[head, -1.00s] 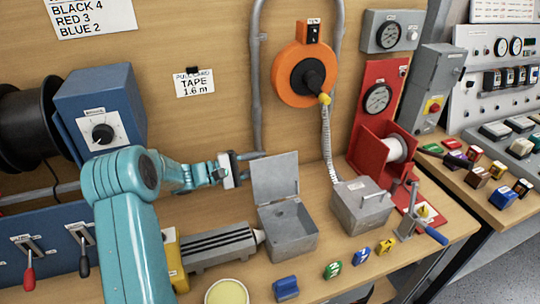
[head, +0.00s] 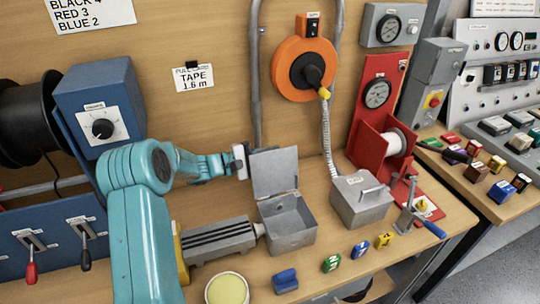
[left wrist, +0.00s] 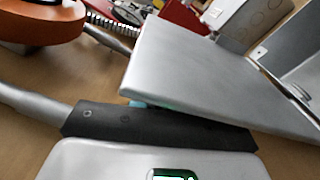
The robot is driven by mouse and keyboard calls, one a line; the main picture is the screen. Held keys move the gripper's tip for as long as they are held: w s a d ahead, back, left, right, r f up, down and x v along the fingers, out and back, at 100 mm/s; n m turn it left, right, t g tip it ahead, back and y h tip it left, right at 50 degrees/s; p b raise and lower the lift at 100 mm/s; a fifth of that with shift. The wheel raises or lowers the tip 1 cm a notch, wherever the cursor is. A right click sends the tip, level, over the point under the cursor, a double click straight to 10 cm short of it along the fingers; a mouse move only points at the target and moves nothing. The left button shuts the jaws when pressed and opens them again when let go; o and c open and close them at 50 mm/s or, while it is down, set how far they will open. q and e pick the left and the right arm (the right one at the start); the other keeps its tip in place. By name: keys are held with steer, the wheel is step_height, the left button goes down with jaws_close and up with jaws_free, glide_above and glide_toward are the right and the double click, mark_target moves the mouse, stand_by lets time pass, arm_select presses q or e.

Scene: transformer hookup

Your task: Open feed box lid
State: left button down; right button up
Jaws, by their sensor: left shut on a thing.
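The feed box (head: 290,238) is a small grey metal box on the bench. Its lid (head: 274,173) stands raised, nearly upright, at the back edge, and the inside shows. My left gripper (head: 241,161) is at the left edge of the lid, shut on it; the fingertips are partly hidden. In the left wrist view the lid (left wrist: 200,75) is a large grey plate right against the dark finger bar of my left gripper (left wrist: 150,130). My right gripper is not in view.
A grey box with a handle (head: 362,203) stands to the right, near a red reel stand (head: 372,150). An orange tape reel (head: 304,72) hangs behind on the wall. A grey vise-like block (head: 218,240) is left of the feed box. Small coloured blocks lie in front.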

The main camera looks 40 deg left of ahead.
arm_select(q)
steer(key=m+b, duration=0.1)
steer(key=b, duration=0.1)
steer(key=d+b, duration=0.1)
steer(key=b, duration=0.1)
steer(key=shift+s+d+r+m, duration=0.1)
steer(key=shift+s+r+m, duration=0.2)
steer(key=shift+s+m, duration=0.1)
steer(key=shift+d+r+b, duration=0.2)
steer(key=shift+r+b, duration=0.15)
steer(key=shift+b, duration=0.15)
steer(key=shift+r, duration=0.15)
steer(key=c, duration=1.4)
jaws_free()
steer(key=shift+o, duration=1.2)
steer(key=shift+s+d+m, duration=0.1)
steer(key=shift+m, duration=0.2)
